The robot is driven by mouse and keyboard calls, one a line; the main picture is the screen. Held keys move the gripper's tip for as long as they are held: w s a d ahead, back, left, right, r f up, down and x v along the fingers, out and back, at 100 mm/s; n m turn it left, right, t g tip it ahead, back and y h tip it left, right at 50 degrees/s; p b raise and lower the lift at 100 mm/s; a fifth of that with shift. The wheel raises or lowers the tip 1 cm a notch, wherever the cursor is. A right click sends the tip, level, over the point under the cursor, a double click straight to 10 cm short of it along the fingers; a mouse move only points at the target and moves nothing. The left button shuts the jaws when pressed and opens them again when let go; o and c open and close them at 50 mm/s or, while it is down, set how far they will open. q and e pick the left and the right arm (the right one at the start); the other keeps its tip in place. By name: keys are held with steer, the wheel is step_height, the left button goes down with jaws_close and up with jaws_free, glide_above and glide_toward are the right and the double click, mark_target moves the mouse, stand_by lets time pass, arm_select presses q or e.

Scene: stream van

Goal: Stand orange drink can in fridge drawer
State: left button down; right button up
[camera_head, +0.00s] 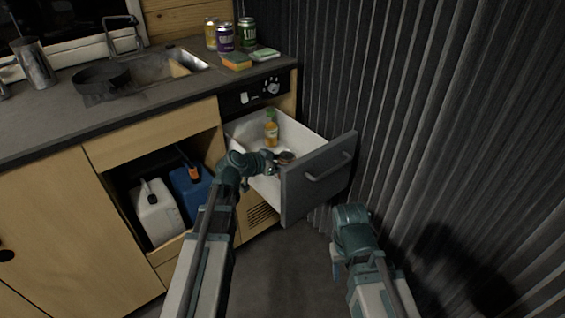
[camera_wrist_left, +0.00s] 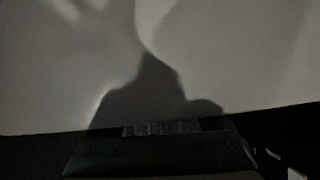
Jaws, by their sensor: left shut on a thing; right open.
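The fridge drawer (camera_head: 318,180) is pulled out below the counter, with a white inside and a dark grey front. My left gripper (camera_head: 275,161) reaches into it and is shut on a small round thing, seemingly the orange drink can (camera_head: 287,156). Only a dim brownish top of it shows, near the drawer front; I cannot tell whether it touches the floor. The left wrist view is dark, with the drawer's pale inside (camera_wrist_left: 230,60) and the gripper's shadow. My right gripper (camera_head: 338,265) is low outside the drawer, its fingers hardly visible; it is open and empty.
An orange bottle with a green top (camera_head: 271,128) stands at the back of the drawer. Several cans (camera_head: 225,38) and sponges (camera_head: 237,61) are on the counter. Corrugated wall (camera_head: 420,110) bounds the right side. White (camera_head: 158,212) and blue (camera_head: 190,190) canisters sit in the open cabinet.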

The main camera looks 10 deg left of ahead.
arm_select(q)
steer(key=shift+f, duration=0.2)
jaws_free()
steer(key=shift+r, duration=0.1)
steer(key=shift+r+p, duration=0.2)
steer(key=shift+p, duration=0.1)
steer(key=shift+r+p, duration=0.5)
steer(key=shift+r, duration=0.05)
steer(key=p+v, duration=0.5)
steer(key=v, duration=0.6)
steer(key=shift+s+a, duration=0.25)
steer(key=shift+s, duration=0.1)
